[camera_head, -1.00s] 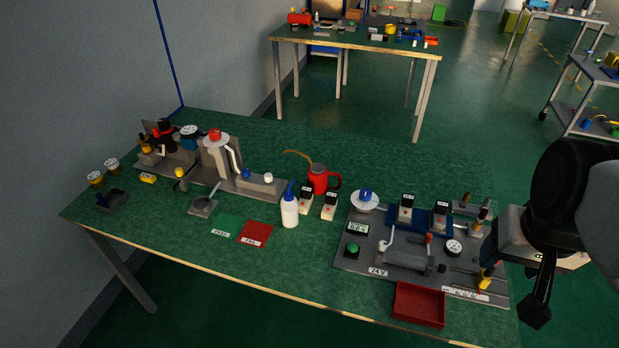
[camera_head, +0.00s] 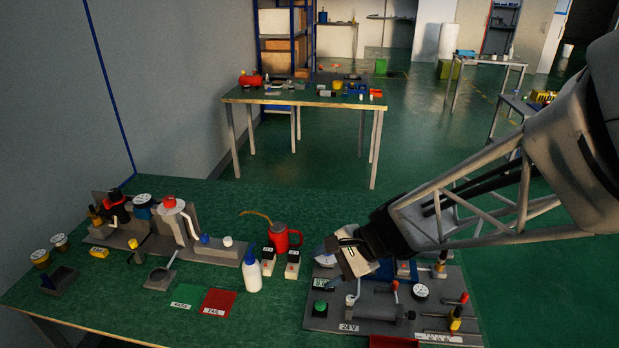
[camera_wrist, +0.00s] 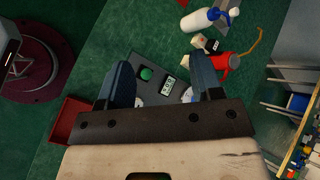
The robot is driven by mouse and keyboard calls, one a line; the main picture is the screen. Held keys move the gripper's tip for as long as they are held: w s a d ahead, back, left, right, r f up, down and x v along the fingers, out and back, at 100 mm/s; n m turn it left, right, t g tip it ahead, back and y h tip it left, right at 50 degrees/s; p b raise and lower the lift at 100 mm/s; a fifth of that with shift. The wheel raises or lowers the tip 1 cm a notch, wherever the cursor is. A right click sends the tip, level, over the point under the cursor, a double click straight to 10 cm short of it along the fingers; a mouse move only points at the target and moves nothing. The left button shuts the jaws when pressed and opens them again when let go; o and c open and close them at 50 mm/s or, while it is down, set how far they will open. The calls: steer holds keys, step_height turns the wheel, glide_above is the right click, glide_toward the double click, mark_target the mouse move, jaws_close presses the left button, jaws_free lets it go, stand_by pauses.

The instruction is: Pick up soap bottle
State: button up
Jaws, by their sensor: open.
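The soap bottle (camera_head: 252,276) is white with a blue top and stands upright on the green bench, left of the press fixture. In the wrist view the bottle (camera_wrist: 199,20) shows near the top edge, beyond the fingers. My gripper (camera_head: 336,270) is above the fixture, to the right of the bottle and apart from it. In the wrist view the two blue-grey fingers of my gripper (camera_wrist: 162,76) are spread with nothing held between them.
Two small white boxes with dark tops (camera_head: 268,258) and a red can (camera_head: 284,238) with a thin spout stand close to the bottle's right. A red FAIL card (camera_head: 219,300) lies at its left. The fixture plate (camera_head: 385,315) holds several raised parts.

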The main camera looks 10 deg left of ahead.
steer(key=w+a+f+m+t+y, duration=0.1)
steer(key=w+a+f+m+y, duration=0.2)
steer(key=w+a+f+m, duration=0.45)
steer(key=m+t, duration=0.3)
steer(key=m, duration=0.3)
glide_toward(260, 279)
steer(key=shift+n, duration=0.25)
steer(key=x, duration=0.4)
steer(key=shift+a+f, duration=0.2)
steer(key=shift+f, duration=0.2)
steer(key=shift+y, duration=0.3)
steer(key=shift+w+a, duration=0.1)
steer(key=shift+x, duration=1.2)
steer(key=shift+x, duration=2.6)
steer(key=shift+w, duration=0.1)
